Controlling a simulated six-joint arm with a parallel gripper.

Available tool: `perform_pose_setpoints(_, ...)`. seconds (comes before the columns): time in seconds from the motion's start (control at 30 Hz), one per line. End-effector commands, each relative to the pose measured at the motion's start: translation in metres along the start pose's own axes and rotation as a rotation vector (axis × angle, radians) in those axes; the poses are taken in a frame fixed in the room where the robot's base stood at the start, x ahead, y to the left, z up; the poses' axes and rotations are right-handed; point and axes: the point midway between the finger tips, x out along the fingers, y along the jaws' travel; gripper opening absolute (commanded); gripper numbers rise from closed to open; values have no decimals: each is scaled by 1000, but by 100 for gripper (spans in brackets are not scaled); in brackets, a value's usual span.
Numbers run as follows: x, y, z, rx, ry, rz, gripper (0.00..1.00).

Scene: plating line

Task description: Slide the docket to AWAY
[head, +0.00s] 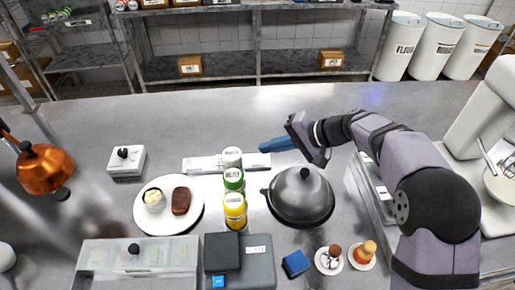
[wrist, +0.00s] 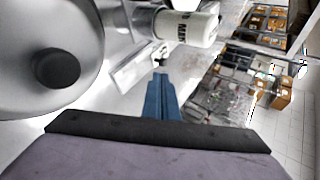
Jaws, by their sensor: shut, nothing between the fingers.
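A white rail (head: 203,163) with small dark lettering lies on the steel counter, behind the bottles. It also shows in the wrist view (wrist: 130,72). Its middle is hidden by the bottles in the head view. I cannot make out the docket or the AWAY mark clearly; a small pale piece (wrist: 160,55) stands at the rail beyond my fingertips in the wrist view. My gripper (head: 263,146) has blue fingers, shut and empty, pointing left just behind and above the rail's right end. The fingers also show in the wrist view (wrist: 160,76).
Three bottles, white (head: 232,157), green (head: 234,180) and yellow (head: 235,209), stand in front of the rail. A domed steel lid (head: 301,198) is close to the right. The counter behind is clear.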

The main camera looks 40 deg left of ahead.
Motion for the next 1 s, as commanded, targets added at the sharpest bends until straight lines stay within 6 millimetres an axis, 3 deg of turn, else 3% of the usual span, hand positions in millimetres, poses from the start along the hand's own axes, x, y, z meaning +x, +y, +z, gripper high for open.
perform_pose_setpoints(0.6,80,-1,0,-2,-2,2,0)
perform_pose_setpoints(1.0,94,0,0,-2,1,1,0)
